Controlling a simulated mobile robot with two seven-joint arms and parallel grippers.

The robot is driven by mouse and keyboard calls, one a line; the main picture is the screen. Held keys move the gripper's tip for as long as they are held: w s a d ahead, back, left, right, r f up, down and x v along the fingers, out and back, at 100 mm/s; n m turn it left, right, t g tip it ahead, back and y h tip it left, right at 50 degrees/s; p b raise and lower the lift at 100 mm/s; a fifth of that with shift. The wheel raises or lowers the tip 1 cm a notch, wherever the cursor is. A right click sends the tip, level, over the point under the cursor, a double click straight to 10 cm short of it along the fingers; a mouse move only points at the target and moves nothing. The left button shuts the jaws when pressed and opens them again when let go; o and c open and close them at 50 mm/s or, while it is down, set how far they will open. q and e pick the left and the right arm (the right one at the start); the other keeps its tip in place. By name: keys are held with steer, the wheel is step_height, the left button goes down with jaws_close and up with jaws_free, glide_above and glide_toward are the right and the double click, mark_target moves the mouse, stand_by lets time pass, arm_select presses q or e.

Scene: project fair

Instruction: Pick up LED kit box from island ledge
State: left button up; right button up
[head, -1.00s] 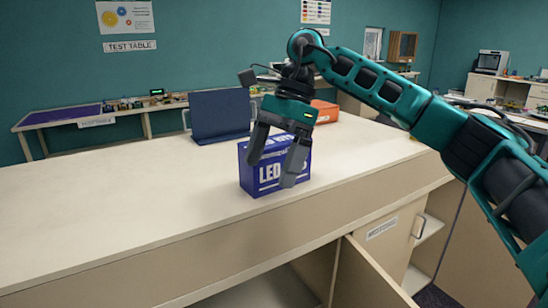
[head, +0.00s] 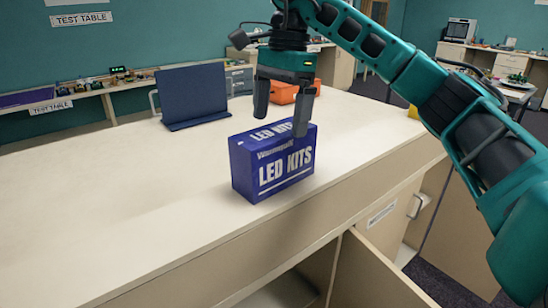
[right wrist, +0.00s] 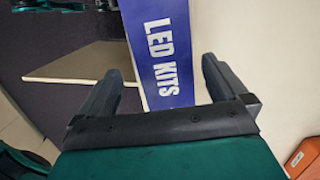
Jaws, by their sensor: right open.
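The LED kit box (head: 272,162) is blue with white "LED KITS" lettering and stands upright on the pale island ledge (head: 130,205). My right gripper (head: 281,122) is open and empty above the box, with its fingers pointing down; one fingertip overlaps the box's top in the head view. In the right wrist view the box (right wrist: 160,50) shows between and beyond the two open fingers (right wrist: 160,85). I cannot tell whether a finger touches it. My left gripper is not in view.
A dark blue upright panel (head: 193,95) stands behind the box to the left. An orange case (head: 285,92) sits behind my right gripper. A cabinet door (head: 375,275) hangs open below the ledge at the front. The ledge's left part is clear.

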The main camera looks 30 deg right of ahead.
mark_target(277, 131)
steer(key=f, duration=0.3)
steer(key=shift+a, duration=0.2)
steer(key=shift+w+a+f, duration=0.1)
steer(key=shift+a+f, duration=0.05)
steer(key=shift+f, duration=1.2)
steer(key=shift+w+a+f, duration=0.1)
steer(key=shift+a+f, duration=0.05)
steer(key=shift+f, duration=1.15)
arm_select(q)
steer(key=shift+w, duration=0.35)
arm_select(e)
steer(key=shift+c, duration=0.4)
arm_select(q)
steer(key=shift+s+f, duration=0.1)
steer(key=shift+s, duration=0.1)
arm_select(e)
steer(key=shift+r, duration=0.1)
steer(key=c, duration=1.1)
